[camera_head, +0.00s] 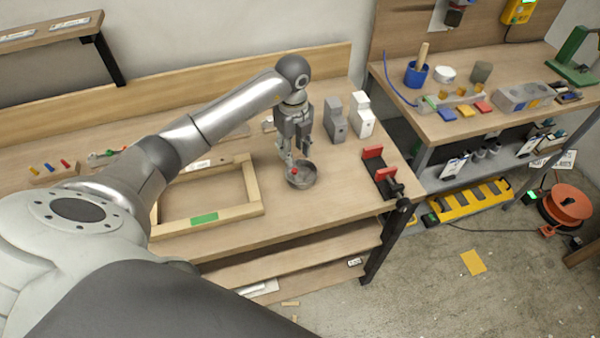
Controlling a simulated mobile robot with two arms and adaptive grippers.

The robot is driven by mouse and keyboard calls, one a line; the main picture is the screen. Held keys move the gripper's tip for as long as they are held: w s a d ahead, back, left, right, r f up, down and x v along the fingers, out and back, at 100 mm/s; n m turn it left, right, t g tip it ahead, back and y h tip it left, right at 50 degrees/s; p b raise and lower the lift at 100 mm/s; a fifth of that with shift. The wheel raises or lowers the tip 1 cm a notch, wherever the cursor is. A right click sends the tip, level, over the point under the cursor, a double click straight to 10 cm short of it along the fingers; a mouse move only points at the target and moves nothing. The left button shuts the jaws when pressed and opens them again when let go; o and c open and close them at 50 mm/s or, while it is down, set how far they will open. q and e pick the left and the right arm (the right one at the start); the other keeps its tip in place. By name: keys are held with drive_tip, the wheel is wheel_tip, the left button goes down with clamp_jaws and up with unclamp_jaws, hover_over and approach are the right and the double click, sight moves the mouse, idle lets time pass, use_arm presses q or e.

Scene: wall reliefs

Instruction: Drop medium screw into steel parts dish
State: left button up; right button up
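The steel parts dish (308,182) is a small round grey bowl on the workbench, right of the wooden frame. My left gripper (291,161) points down directly over the dish, with its fingertips at or just above the far rim. A small red object (294,171) shows at the fingertips, within the dish's outline. I cannot tell whether it is the medium screw, or whether it is held or lies in the dish. The finger gap is too small to judge. My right gripper is not in view.
A wooden frame (252,186) lies left of the dish. Grey (335,118) and white (361,115) blocks stand behind right, and a red-jawed clamp (378,172) sits at the right edge. A rack with coloured pegs (52,172) is far left. The bench's front strip is clear.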

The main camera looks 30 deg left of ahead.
use_arm(q)
wheel_tip(320, 180, up, 6)
drive_tip(key=shift+r, duration=0.2)
idle(0.3)
